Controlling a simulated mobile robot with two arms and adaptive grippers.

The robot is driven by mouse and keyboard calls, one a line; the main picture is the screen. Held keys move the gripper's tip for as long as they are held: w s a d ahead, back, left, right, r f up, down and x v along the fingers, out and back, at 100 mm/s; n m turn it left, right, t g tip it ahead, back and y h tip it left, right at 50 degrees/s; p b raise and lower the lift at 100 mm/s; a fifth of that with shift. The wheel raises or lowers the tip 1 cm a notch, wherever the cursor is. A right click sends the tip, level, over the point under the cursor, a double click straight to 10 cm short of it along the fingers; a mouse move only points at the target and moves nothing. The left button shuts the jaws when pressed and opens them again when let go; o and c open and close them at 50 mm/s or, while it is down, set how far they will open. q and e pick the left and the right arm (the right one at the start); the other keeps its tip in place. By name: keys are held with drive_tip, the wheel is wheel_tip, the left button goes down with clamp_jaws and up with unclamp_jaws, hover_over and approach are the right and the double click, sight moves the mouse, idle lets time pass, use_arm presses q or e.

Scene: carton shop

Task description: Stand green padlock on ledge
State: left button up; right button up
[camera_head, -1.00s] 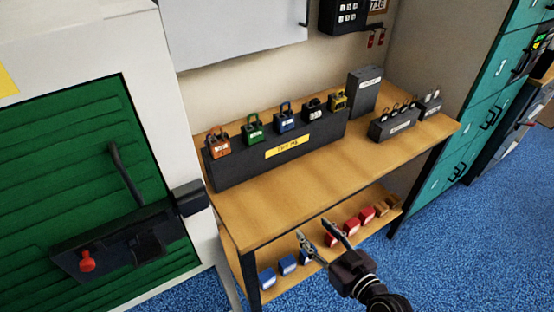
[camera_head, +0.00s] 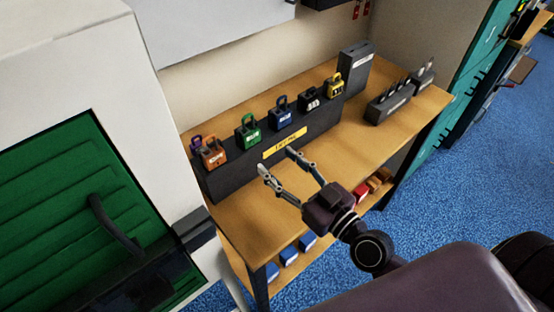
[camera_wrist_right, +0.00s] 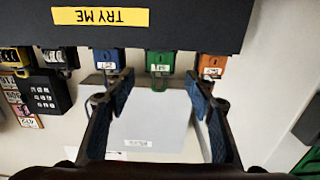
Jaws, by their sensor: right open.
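The green padlock (camera_head: 248,134) stands upright, shackle up, on top of a long dark block (camera_head: 240,168) with a yellow TRY ME label, between the orange and blue padlocks. My right gripper (camera_head: 277,159) is open and empty, in front of the block and apart from the padlock. In the right wrist view, which is upside down, the green padlock (camera_wrist_right: 160,60) shows between the two fingertips (camera_wrist_right: 158,76), beyond them. I cannot tell for sure which surface is the ledge. My left gripper is not in view.
An orange padlock (camera_head: 213,157), a blue one (camera_head: 283,121), a black one (camera_head: 311,102) and a yellow one (camera_head: 335,91) share the block. A purple one (camera_head: 195,142) shows behind the orange. The wooden bench top (camera_head: 375,140) is clear in front. A white-framed green door (camera_head: 70,225) stands left.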

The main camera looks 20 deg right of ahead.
sight(253, 140)
drive_tip(key=p+x, duration=0.2)
drive_tip(key=x, duration=0.4)
drive_tip(key=shift+w+a+r, duration=0.15)
drive_tip(key=shift+w, duration=0.2)
drive_tip(key=shift+x, duration=1.1)
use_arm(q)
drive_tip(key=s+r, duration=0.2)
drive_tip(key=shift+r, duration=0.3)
use_arm(e)
drive_tip(key=c, duration=0.9)
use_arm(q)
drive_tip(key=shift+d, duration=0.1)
use_arm(e)
drive_tip(key=shift+c, duration=0.4)
